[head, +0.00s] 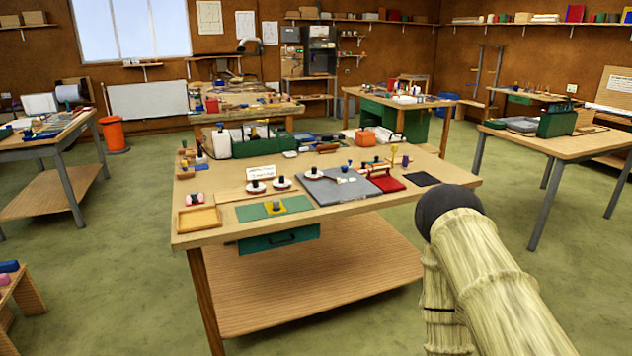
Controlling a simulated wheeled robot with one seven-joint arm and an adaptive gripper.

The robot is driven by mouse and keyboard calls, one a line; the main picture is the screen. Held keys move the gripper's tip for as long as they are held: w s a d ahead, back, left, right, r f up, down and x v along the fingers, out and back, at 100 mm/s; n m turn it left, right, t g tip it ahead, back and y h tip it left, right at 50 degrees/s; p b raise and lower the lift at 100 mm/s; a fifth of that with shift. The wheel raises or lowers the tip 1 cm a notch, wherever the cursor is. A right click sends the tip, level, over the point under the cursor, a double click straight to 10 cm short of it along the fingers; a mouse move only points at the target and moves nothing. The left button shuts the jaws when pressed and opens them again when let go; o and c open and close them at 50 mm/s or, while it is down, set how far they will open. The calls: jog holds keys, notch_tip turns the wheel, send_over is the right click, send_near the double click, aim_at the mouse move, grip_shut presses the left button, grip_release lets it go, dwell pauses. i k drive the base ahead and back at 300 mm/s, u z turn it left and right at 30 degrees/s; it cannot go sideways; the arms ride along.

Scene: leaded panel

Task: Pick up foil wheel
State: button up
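I cannot single out the foil wheel with certainty; the small items on the near workbench (390,212) are too small to tell. Two white round pieces with dark knobs, one at left (255,187) and one at right (281,184), sit near its middle. A yellow piece with a dark top (275,208) sits on a green mat (246,213) at the front edge. My arm, in a pale sleeve with a dark round joint, rises at the lower right, in front of the bench's right end. My gripper is not in view.
The bench also holds a grey board (325,190), a red stand (386,183), a black square (422,179) and a wooden tray (199,219). A green box (260,145) stands behind. Other benches surround it, one at right (560,146). Green floor (400,300) is open in front.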

aim_at(313, 175)
jog(key=z, duration=0.65)
jog(key=i, duration=1.4)
jog(key=u, duration=0.55)
jog(key=i, duration=0.7)
jog(key=u, duration=0.7)
